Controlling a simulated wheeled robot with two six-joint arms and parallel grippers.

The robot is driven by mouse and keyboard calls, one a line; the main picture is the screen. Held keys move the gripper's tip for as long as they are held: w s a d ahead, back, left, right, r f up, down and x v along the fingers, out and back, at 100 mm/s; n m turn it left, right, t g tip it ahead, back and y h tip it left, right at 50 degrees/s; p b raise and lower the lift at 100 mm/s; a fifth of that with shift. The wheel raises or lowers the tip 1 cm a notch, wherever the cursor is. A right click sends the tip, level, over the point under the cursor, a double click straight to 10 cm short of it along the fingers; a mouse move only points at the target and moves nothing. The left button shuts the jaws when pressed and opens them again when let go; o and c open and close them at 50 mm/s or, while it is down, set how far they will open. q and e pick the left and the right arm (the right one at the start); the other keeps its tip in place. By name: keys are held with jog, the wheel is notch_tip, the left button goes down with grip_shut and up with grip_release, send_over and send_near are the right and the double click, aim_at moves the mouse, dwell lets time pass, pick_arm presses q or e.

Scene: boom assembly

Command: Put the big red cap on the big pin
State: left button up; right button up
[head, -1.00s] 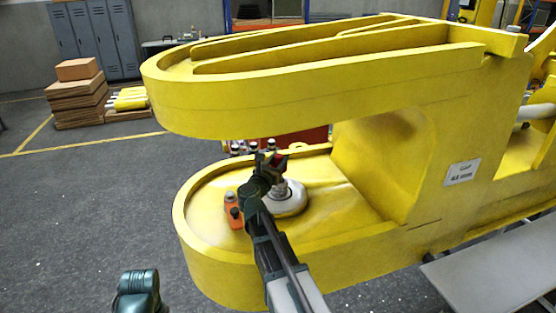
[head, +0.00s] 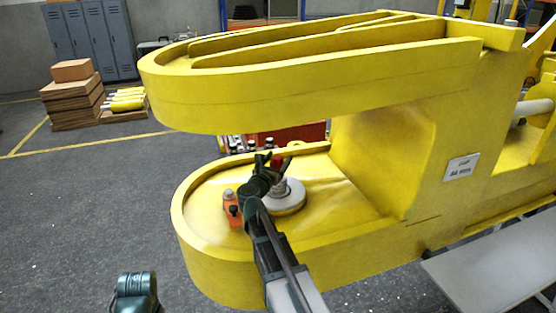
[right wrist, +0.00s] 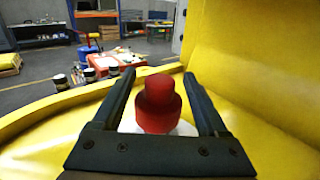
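The red cap (right wrist: 158,105) stands upright between the fingers of my right gripper (right wrist: 158,76) in the right wrist view. Those fingers are apart, with a gap on both sides of the cap. In the head view only a bit of red shows at my right gripper (head: 274,162). Just below it the metal pin (head: 280,184) rises from a pale round disc (head: 287,197) on the lower yellow plate. My gripper partly hides the pin, and I cannot tell how the cap sits on it.
The upper arm of the yellow boom (head: 310,85) overhangs the lower plate (head: 215,253). A small orange item (head: 230,207) stands on that plate left of my gripper. Behind are a red case (head: 290,136) and several dark-capped bottles (right wrist: 90,75).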

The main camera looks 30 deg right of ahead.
jog(key=shift+s+a, duration=0.1)
jog(key=v, duration=1.3)
jog(key=shift+s+a, duration=0.15)
jog(key=shift+a, duration=0.05)
dwell(0.6)
